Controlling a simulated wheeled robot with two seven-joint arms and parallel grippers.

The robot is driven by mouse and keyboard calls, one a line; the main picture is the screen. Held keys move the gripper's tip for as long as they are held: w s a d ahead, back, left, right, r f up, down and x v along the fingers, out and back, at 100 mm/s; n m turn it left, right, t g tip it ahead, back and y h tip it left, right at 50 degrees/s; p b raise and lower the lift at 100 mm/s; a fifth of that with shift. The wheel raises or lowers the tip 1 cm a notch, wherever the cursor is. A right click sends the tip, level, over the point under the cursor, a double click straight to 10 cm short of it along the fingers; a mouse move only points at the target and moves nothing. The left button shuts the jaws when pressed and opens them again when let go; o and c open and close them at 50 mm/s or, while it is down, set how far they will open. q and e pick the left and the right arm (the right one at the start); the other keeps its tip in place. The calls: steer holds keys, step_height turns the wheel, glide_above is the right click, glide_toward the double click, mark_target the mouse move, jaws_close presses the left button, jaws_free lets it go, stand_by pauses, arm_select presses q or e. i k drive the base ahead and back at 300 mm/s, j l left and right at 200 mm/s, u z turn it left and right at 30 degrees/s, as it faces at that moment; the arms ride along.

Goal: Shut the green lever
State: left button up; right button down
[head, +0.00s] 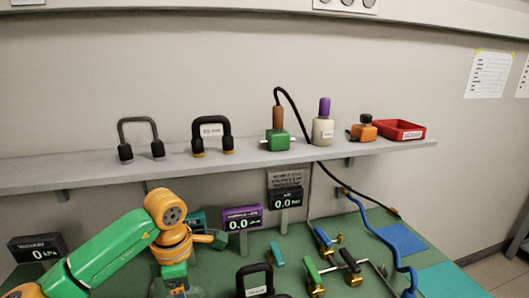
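The green lever (312,269) is on a brass valve at the lower middle of the head view, above the green bench top. It slants, with its upper end leaning left. A separate teal handle (277,254) is up and left of it. My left arm comes in from the left, with its orange wrist and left gripper (178,284) left of the lever and well apart from it. The finger opening is too small and partly cut off to make out. My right gripper is not in view.
A blue lever (322,238) and a black lever (350,260) stand close to the green one. A black handle (256,281) stands between my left gripper and the levers. A blue hose (376,234) runs along the right. Display panels (243,217) stand behind.

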mark_target(316, 279)
steer(key=k, duration=1.2)
